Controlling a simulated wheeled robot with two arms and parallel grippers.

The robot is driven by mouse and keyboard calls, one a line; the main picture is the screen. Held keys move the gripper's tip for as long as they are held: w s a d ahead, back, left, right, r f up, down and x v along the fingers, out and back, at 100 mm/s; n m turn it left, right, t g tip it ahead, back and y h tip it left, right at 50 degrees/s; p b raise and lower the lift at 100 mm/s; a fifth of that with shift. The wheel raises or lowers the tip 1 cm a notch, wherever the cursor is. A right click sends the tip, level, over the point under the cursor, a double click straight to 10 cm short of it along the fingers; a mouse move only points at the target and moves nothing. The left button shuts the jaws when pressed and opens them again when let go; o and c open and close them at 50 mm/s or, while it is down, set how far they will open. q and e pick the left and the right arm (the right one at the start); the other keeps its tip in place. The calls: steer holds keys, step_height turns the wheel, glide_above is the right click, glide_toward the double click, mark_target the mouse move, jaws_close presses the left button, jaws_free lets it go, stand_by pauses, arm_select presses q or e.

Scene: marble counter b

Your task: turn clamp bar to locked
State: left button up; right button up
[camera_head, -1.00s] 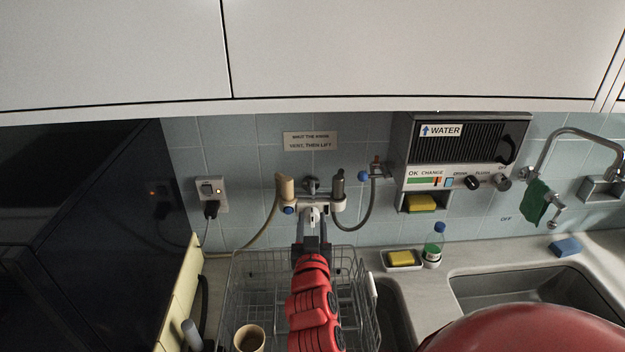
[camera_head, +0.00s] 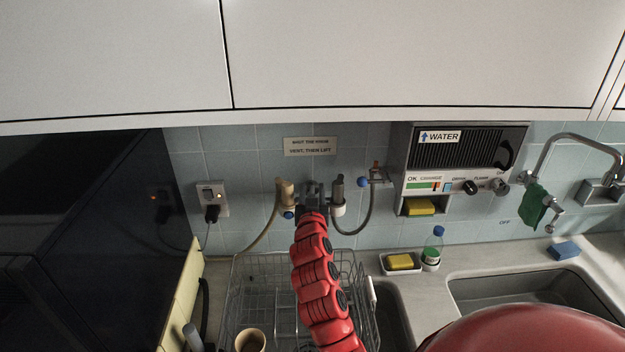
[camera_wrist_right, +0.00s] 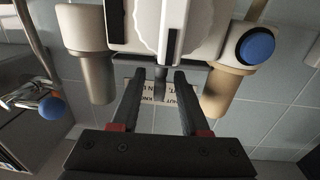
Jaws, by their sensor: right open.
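A white wall fitting carries a beige cylinder (camera_head: 286,191) on the left and a grey cylinder (camera_head: 338,190) on the right. In the right wrist view, upside down, a white round body (camera_wrist_right: 150,22) with a narrow dark grey bar (camera_wrist_right: 173,22) along it sits between the two cylinders; the bar looks like the clamp bar. My right gripper (camera_head: 313,190) is in front of the fitting's middle and hides it in the head view. In the right wrist view the right gripper (camera_wrist_right: 160,82) has its fingers apart, near the bar; contact cannot be told. My left gripper is out of view.
A sign (camera_head: 310,146) hangs above the fitting. Hoses and a blue-knobbed valve (camera_head: 364,182) are beside it. The water unit (camera_head: 462,165) is to the right, a socket (camera_head: 211,197) to the left. A dish rack (camera_head: 245,300) with a cup (camera_head: 250,340) lies below.

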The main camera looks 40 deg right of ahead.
steer(key=shift+p+x, duration=0.35)
steer(key=shift+x, duration=1.1)
jaws_close()
